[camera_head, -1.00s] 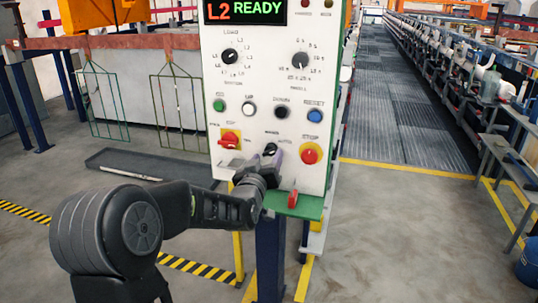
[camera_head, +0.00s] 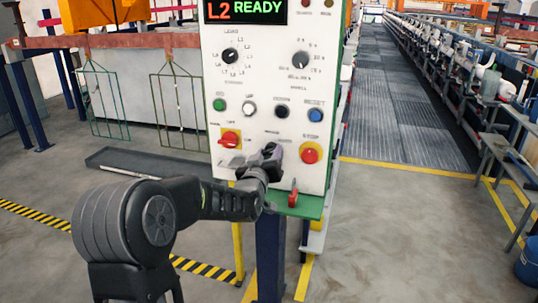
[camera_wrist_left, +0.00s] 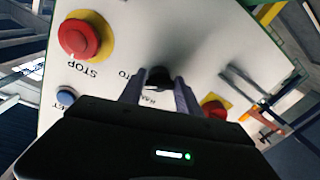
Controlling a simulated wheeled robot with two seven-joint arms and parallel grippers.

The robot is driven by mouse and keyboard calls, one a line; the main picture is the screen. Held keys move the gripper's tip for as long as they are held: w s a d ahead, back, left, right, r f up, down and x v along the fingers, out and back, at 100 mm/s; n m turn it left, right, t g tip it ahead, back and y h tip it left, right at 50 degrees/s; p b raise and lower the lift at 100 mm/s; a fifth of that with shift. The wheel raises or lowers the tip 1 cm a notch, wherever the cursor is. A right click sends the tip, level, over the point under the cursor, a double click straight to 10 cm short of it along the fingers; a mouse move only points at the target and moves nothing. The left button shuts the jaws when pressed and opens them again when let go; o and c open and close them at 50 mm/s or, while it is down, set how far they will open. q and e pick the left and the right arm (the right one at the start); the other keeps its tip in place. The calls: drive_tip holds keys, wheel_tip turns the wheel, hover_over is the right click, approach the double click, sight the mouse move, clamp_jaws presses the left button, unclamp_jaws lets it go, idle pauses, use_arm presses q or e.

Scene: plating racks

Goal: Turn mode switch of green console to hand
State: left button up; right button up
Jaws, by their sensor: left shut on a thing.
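The console (camera_head: 265,95) has a white front panel with a green lower ledge and a display reading L2 READY. My left gripper (camera_head: 273,152) is at the lower middle of the panel, between the red rotary switch and the STOP button, and covers the mode switch in the head view. In the left wrist view, the black mode switch knob (camera_wrist_left: 158,77) sits between the two fingertips of my left gripper (camera_wrist_left: 158,88), which is shut on it. Part of the printed labels around it is hidden, and I cannot tell which label the knob points at. My right gripper is not in view.
The red STOP button (camera_head: 310,155) is close to the right of the gripper. A red switch on a yellow plate (camera_head: 230,139) is to its left, and a blue RESET button (camera_head: 315,116) is above right. A red padlock-like part (camera_head: 293,196) is on the ledge below.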

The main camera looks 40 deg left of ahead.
use_arm(q)
clamp_jaws()
drive_tip(key=shift+d, duration=0.1)
drive_tip(key=n+b, duration=0.9)
drive_tip(key=b, duration=0.3)
drive_tip(key=shift+h+b, duration=0.3)
drive_tip(key=shift+b, duration=0.05)
drive_tip(key=shift+r+n+b, duration=0.2)
drive_tip(key=shift+n+b, duration=0.8)
drive_tip(key=shift+n, duration=0.4)
drive_tip(key=o, duration=0.9)
unclamp_jaws()
